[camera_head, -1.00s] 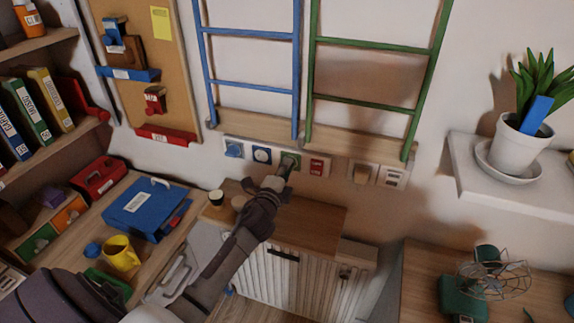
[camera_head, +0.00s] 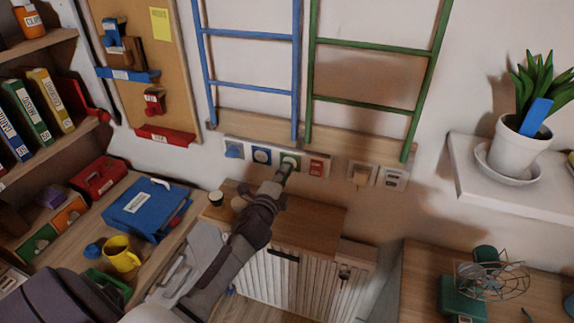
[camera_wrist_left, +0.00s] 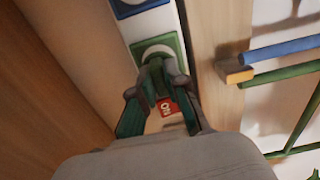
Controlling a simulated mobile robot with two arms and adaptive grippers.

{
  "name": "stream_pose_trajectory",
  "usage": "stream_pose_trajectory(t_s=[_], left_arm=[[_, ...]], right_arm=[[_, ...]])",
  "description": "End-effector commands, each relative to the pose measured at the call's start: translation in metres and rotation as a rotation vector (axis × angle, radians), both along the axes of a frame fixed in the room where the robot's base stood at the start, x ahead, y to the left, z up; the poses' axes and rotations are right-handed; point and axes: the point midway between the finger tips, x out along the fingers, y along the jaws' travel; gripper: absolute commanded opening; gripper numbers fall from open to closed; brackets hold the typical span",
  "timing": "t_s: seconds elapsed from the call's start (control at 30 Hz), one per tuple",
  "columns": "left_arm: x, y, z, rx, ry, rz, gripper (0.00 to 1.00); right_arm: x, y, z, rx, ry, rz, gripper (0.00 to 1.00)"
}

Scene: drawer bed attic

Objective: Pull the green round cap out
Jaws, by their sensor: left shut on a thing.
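The green square plate with a white round face (camera_head: 291,159) is on the wall panel, beneath the ladders. My left gripper (camera_head: 284,171) is in front of it, with its tip just below the white face. In the left wrist view the green plate (camera_wrist_left: 171,42) lies straight ahead of the left gripper (camera_wrist_left: 157,73). The fingers are closed on the green round cap, which is mostly hidden between them. I cannot tell how far the cap stands from the plate. My right gripper is not in view.
Beside the green plate are a blue plate with a white dial (camera_head: 262,155) and a red plate (camera_head: 316,167). A wooden cabinet (camera_head: 315,228) stands below the panel. Blue (camera_head: 252,88) and green (camera_head: 370,103) ladders stand above it.

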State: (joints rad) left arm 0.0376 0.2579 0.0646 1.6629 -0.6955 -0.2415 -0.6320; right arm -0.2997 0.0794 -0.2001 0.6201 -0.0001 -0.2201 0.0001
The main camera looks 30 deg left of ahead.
Motion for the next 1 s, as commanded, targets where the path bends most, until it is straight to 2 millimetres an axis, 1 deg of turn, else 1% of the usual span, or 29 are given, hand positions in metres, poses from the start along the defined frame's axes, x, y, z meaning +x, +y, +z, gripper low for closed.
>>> stream_pose_trajectory(t_s=[0.8, 1.0], left_arm=[[-0.033, -0.008, 0.0, 0.0, 0.001, 0.001, 0.0], [-0.037, -0.009, 0.0, 0.0, 0.001, 0.001, 0.0]], right_arm=[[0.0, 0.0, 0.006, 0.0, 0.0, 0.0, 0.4], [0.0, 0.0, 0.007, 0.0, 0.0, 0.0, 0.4]])
